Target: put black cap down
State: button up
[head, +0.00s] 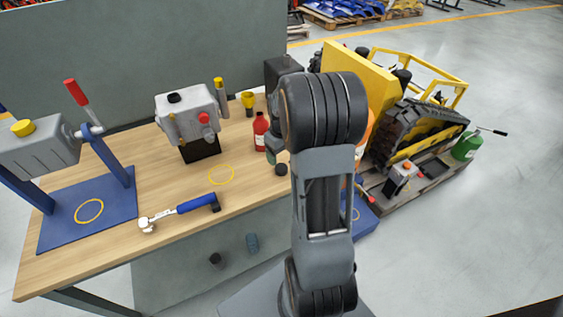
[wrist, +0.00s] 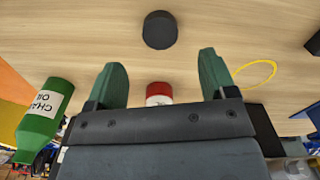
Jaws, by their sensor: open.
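The black cap (wrist: 160,30) is a short dark cylinder on the wooden bench top (wrist: 60,30) in the wrist view. In the head view it appears as a small dark round thing (head: 281,169) near the bench's front edge, beside my arm. My gripper (wrist: 160,60) is open, with its two green fingers spread. The cap lies past the fingertips, roughly centred between them and apart from both. Nothing is held. In the head view my own arm hides most of the gripper.
A red bottle (head: 260,130) stands behind, also in the wrist view (wrist: 158,92). A green oil bottle (wrist: 42,115) is close to one finger. A yellow ring (head: 221,174) marks clear bench. A blue-handled hammer (head: 180,210) and grey machine (head: 190,112) are farther left.

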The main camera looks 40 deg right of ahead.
aim_at(282, 167)
jog(key=s+a+r+t, duration=0.2)
jog(key=s+a+r, duration=0.4)
jog(key=a+r, duration=0.45)
jog(key=s+a+m+t, duration=0.1)
jog(key=s+a, duration=0.6)
jog(key=shift+a+f, duration=0.2)
jog(key=shift+f, duration=0.05)
notch_tip(282, 167, up, 3)
jog(key=shift+s+f+t+p, duration=0.1)
jog(key=shift+t+p, duration=0.2)
jog(key=shift+p, duration=0.9)
